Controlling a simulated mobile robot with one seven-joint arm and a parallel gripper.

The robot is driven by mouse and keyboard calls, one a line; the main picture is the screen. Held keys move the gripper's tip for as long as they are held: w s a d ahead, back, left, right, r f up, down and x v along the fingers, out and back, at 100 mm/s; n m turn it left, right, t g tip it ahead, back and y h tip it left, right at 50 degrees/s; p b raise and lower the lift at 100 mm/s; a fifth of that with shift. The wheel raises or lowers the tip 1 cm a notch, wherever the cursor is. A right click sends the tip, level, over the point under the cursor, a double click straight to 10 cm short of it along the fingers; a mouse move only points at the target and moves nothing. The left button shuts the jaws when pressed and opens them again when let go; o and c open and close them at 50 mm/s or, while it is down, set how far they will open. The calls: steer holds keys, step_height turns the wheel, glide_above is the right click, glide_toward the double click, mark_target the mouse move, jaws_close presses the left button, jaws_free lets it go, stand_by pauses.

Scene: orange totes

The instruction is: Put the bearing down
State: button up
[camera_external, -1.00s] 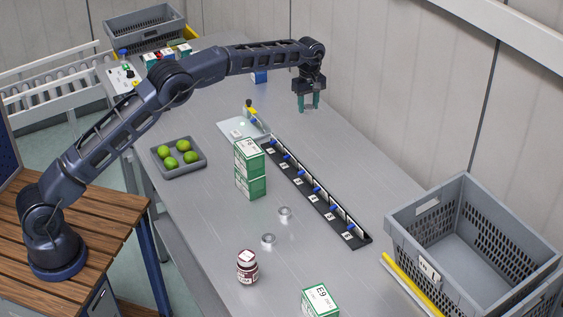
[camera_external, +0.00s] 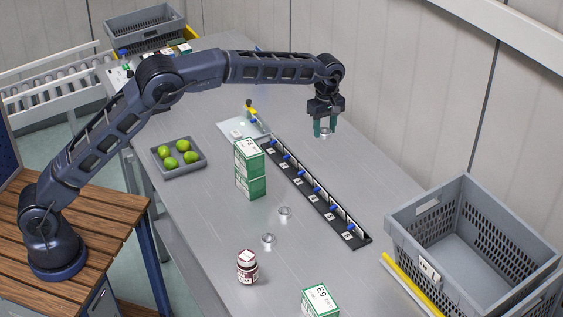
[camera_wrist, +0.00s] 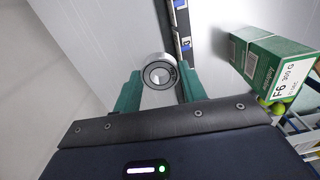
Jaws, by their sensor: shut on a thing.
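My gripper (camera_external: 325,128) is shut on a silver ring-shaped bearing (camera_external: 326,133), held between its two green fingers. The bearing also shows in the wrist view (camera_wrist: 160,71), its round face and centre hole toward the camera. The gripper holds it above the grey table (camera_external: 350,165), to the right of the far end of the black strip. Two more silver bearings lie on the table, one (camera_external: 285,212) and one nearer (camera_external: 268,239), left of the strip.
The black strip (camera_external: 318,195) has several blue-tipped dividers and white labels. Stacked green-white boxes (camera_external: 250,170), a tray (camera_external: 180,172) with green fruit, a dark red jar (camera_external: 247,267) and a green-white box (camera_external: 320,302) stand on the table. A grey crate (camera_external: 425,205) is at right.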

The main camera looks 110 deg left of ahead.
steer(key=w+d, duration=0.3)
steer(key=d, duration=1.2)
glide_above(307, 243)
step_height(307, 243, down, 20)
steer(key=shift+f, duration=0.2)
steer(key=shift+f, duration=0.15)
steer(key=o, duration=1)
step_height(307, 243, up, 12)
steer(key=shift+r, duration=0.2)
